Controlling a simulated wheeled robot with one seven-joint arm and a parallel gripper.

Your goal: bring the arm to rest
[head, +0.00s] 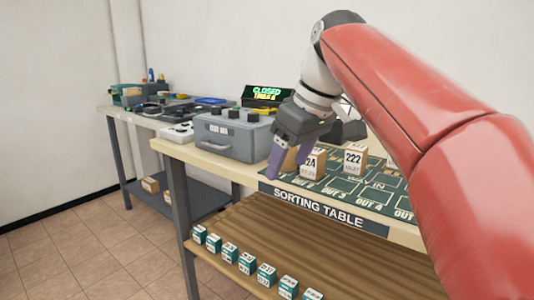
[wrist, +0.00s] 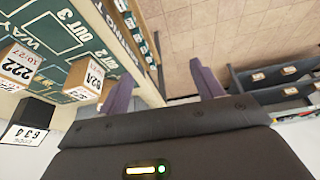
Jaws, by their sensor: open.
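My red arm comes in from the right in the head view and reaches over the sorting table (head: 215,160). My gripper (head: 289,163) is above the table's front edge, pointing down, with its two purple fingers apart. In the wrist view my gripper (wrist: 163,88) shows nothing between the fingers; floor shows through the gap. A box marked like 224 (head: 312,164) stands on the mat just beside one finger, outside the gap; it also shows in the wrist view (wrist: 90,78). Whether the finger touches it I cannot tell.
A box marked 222 (head: 354,160) stands to its right. Several small boxes line the lower shelf (head: 300,240). Floor at left (head: 100,260) is clear.

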